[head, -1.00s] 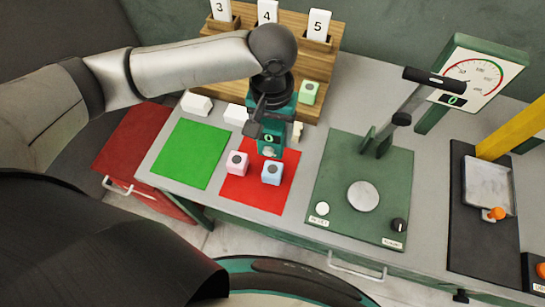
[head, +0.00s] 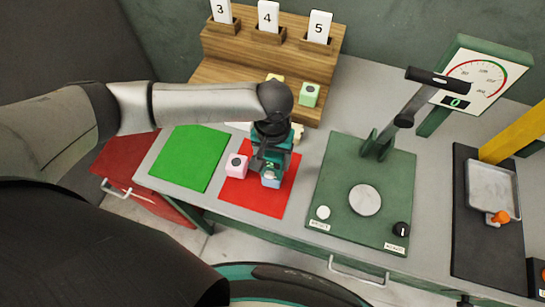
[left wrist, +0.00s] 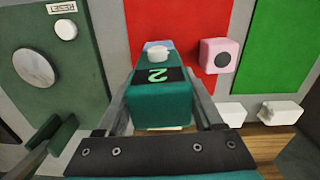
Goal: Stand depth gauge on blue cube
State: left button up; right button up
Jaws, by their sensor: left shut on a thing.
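The depth gauge (left wrist: 160,105) is a teal block with a green-lit display that seems to read 2 in the left wrist view. My left gripper (head: 266,160) is shut on it, with one finger on each side. The blue cube (head: 270,182) is on the red mat (head: 262,205), and the gauge is right above it in the head view. In the left wrist view only a light blue edge of the cube (left wrist: 158,44) shows past the gauge's end. Whether the gauge rests squarely on the cube is hidden. My right gripper is out of view.
A pink cube (head: 236,166) stands close left of the blue cube. A green mat (head: 188,158) lies further left. A green press (head: 362,200) stands to the right. Behind is a wooden rack (head: 255,80) with numbered cards and a green cube (head: 310,94).

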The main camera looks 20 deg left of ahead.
pick_arm(q)
jog(key=shift+f, duration=0.15)
jog(key=o, duration=1.5)
notch_tip(320, 180, up, 12)
jog(key=shift+r+p, duration=0.2)
jog(key=shift+p, duration=0.45)
